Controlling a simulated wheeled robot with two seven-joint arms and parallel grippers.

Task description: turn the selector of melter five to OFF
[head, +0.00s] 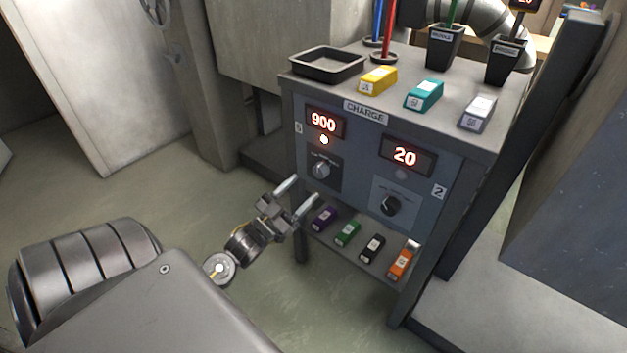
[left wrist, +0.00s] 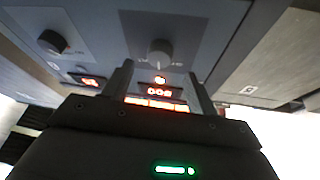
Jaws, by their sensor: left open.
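Melter five's selector (head: 320,170) is a grey knob on a dark plate at the left of the cabinet front. My left gripper (head: 300,192) is open and empty, just in front of and below this selector, fingers pointing at the panel. In the left wrist view, upside down, the selector (left wrist: 160,52) lies between and beyond the fingertips (left wrist: 159,73), apart from them. I cannot read its pointer's setting.
To the right are melter two's black knob (head: 390,205) and a display (head: 407,156) reading 20. Several coloured blocks lie on the lower shelf (head: 350,257). The top carries a dark tray (head: 327,65), more blocks and black cups. The floor left of the cabinet is clear.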

